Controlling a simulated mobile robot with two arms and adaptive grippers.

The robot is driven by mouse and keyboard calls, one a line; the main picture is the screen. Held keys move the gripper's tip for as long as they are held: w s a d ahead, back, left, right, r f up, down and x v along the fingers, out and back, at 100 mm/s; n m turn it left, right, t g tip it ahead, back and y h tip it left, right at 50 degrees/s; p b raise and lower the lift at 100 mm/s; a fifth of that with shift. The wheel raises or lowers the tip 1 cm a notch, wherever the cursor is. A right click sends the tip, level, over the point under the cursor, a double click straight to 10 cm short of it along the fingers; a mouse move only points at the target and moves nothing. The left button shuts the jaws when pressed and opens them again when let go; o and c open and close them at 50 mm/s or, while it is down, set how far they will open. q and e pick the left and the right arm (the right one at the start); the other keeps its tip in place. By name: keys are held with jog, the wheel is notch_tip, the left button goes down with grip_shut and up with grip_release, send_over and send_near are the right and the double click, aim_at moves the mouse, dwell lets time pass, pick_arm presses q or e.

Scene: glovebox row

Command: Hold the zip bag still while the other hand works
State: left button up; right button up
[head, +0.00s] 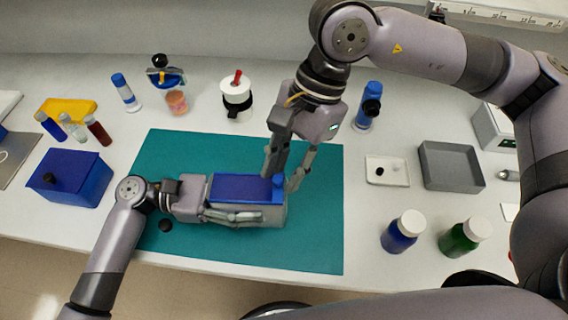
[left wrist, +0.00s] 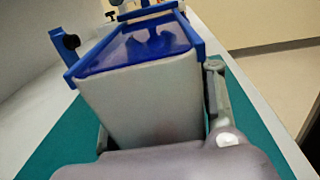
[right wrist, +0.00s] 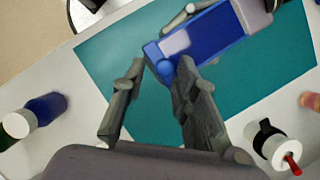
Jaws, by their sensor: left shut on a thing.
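The zip bag (head: 238,188) is a pale, box-shaped body with a blue top. It lies on the teal mat (head: 315,230), with a blue knob-like piece at its right end. My left gripper (head: 245,207) is shut on the bag, one finger along its near side. In the left wrist view the bag's pale end (left wrist: 145,110) sits between the fingers. My right gripper (head: 282,178) comes down over the bag's right end. In the right wrist view its fingers are apart, with the blue knob (right wrist: 166,69) near the tips; contact is unclear.
A blue box (head: 75,180) stands left of the mat. Vials, a yellow item (head: 67,110) and a white jar with a red top (head: 237,95) are behind. Right of the mat are a small white tray (head: 388,170), a grey tray (head: 450,166) and bottles (head: 404,231).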

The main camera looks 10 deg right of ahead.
jog(key=shift+o, duration=0.6)
jog(key=shift+a, duration=0.1)
jog(key=shift+r, duration=0.1)
jog(key=v, duration=1.1)
jog(key=shift+r, duration=0.35)
jog(key=shift+w, duration=0.15)
pick_arm(q)
jog(key=o, duration=1.9)
